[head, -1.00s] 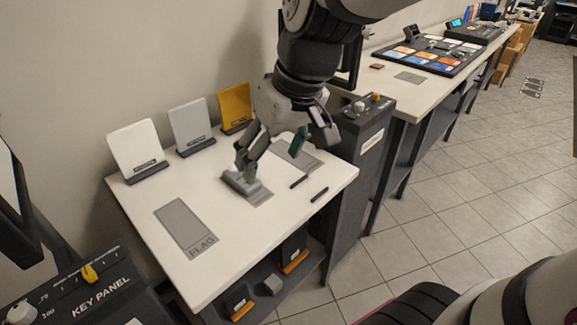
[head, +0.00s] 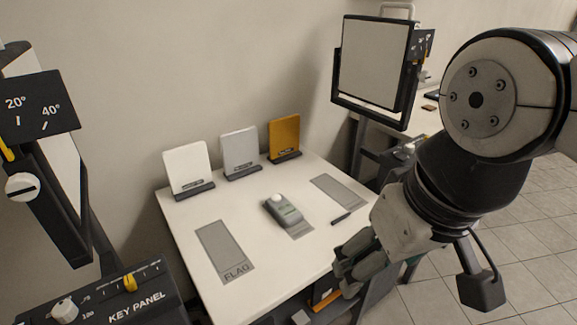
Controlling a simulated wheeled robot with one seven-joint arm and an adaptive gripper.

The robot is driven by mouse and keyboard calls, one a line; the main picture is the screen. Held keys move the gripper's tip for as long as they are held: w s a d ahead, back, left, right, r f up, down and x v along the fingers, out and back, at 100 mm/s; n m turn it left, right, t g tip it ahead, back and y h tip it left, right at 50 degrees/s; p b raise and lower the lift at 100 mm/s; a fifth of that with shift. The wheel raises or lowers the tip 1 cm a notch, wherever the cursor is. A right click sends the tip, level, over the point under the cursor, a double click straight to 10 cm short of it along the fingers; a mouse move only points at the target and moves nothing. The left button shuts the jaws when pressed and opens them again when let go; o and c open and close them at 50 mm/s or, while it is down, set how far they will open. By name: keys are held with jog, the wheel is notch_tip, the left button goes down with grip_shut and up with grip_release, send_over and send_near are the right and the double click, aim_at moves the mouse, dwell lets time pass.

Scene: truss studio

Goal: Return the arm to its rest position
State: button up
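My gripper (head: 352,272) hangs past the right front edge of the white table, apart from the things on it. Its fingers point down and left, and I cannot tell from this angle whether they are open or shut. The arm comes in from the upper right. A grey-green handheld device (head: 284,211) with a pale round top lies on the table, on the middle grey mat.
The white table (head: 265,262) holds a mat marked FLAG (head: 220,250), another mat (head: 338,192) and a dark pen (head: 341,218). White (head: 187,167), grey (head: 240,150) and yellow (head: 285,136) cards stand behind. A key panel (head: 130,303) and framed light panel (head: 375,62) flank it.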

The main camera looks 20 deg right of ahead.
jog(key=shift+t, duration=0.6)
notch_tip(320, 180, up, 5)
jog(key=p, duration=0.4)
jog(key=shift+w+r, duration=0.1)
jog(key=shift+r, duration=0.05)
dwell(0.8)
